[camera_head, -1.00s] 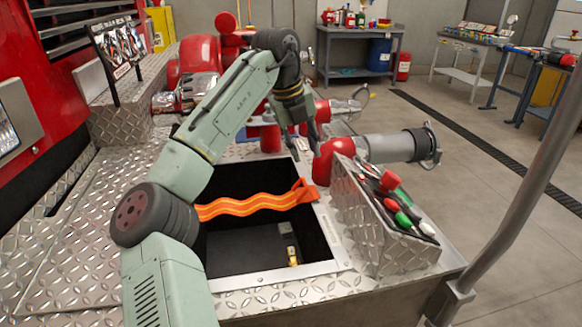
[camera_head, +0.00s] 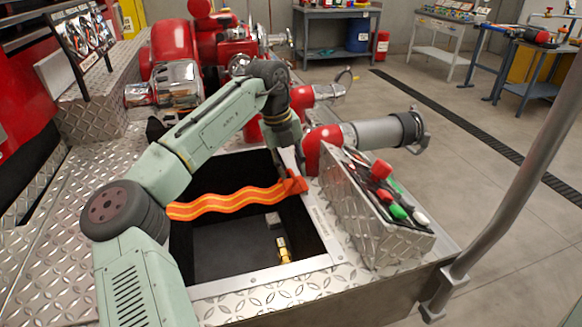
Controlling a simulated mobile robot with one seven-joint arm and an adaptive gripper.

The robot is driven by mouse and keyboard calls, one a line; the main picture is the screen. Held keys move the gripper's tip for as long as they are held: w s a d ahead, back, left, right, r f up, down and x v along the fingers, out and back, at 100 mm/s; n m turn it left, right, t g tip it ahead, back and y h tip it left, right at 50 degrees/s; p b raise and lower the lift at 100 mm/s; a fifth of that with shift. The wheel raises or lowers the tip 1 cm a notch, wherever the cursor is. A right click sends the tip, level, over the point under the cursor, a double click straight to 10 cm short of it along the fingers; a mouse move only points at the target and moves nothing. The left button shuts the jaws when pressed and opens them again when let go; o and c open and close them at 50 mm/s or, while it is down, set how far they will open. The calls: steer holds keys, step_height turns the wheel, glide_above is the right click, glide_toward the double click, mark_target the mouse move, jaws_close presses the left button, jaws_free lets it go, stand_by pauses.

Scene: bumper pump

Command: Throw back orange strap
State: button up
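The orange strap (camera_head: 232,203) with yellow stripes lies in a wavy line across the open dark compartment (camera_head: 220,262) in the diamond-plate deck. Its left end passes behind my arm. Its right end (camera_head: 293,185) rises at the compartment's right rim. My gripper (camera_head: 297,170) points down at this right end, touching it or very close to it. The fingertips are small and dark and partly merge with the strap end and the rim, so I cannot tell whether they are closed on it.
A diamond-plate control box (camera_head: 375,225) with red and green knobs stands right of the compartment. A red and grey pipe outlet (camera_head: 370,133) is behind it. A small yellow fitting (camera_head: 283,250) sits inside the compartment. A grey pole (camera_head: 510,170) rises at the right.

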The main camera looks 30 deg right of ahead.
steer(key=shift+f, duration=0.35)
steer(key=shift+c, duration=0.4)
jaws_close()
stand_by(0.4)
